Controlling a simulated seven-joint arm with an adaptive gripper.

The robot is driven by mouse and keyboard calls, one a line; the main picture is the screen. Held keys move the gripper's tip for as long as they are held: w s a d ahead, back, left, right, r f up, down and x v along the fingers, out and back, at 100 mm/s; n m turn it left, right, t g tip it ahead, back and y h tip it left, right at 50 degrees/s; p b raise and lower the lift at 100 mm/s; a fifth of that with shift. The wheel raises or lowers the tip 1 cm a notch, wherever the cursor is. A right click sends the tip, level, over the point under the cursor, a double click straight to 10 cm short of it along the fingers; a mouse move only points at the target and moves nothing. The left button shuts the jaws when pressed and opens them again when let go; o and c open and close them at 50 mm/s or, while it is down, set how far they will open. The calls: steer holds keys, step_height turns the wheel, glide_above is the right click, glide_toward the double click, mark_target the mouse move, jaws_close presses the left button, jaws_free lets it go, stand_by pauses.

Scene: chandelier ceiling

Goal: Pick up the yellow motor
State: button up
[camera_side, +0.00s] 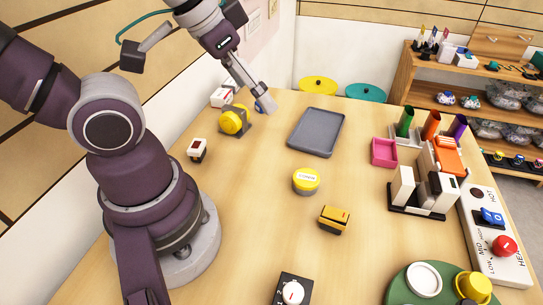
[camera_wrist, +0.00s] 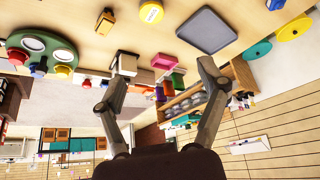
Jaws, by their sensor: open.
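A yellow round body on a dark grey mount (camera_side: 232,121) stands at the left of the table in the side view. A yellow-orange block with a dark base (camera_side: 334,219) sits near the table's middle; it also shows in the wrist view (camera_wrist: 104,22). I cannot tell for certain which is the yellow motor. My gripper (camera_side: 264,98) is open and empty, in the air beyond and to the right of the mounted yellow body. In the wrist view its fingers (camera_wrist: 166,68) are spread, with the far shelf and room beyond them.
A round yellow-topped container (camera_side: 306,181) and a grey tray (camera_side: 316,132) lie mid-table. A small white block (camera_side: 198,149) is at left. A pink bin (camera_side: 384,152), pen cups, a control panel (camera_side: 497,235) and a green round plate (camera_side: 405,293) crowd the right. Bare wood surrounds the container.

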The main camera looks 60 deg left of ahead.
steer(key=o, duration=0.4)
steer(key=shift+c, duration=0.2)
steer(key=n+g, duration=0.6)
steer(key=n, duration=1.9)
glide_above(234, 110)
steer(key=a, duration=0.1)
step_height(234, 110, down, 10)
steer(key=shift+a+f, duration=0.1)
steer(key=shift+f, duration=0.15)
steer(key=f, duration=0.9)
steer(key=shift+w+d+f, duration=0.1)
steer(key=shift+d+f, duration=0.1)
steer(key=shift+f, duration=0.2)
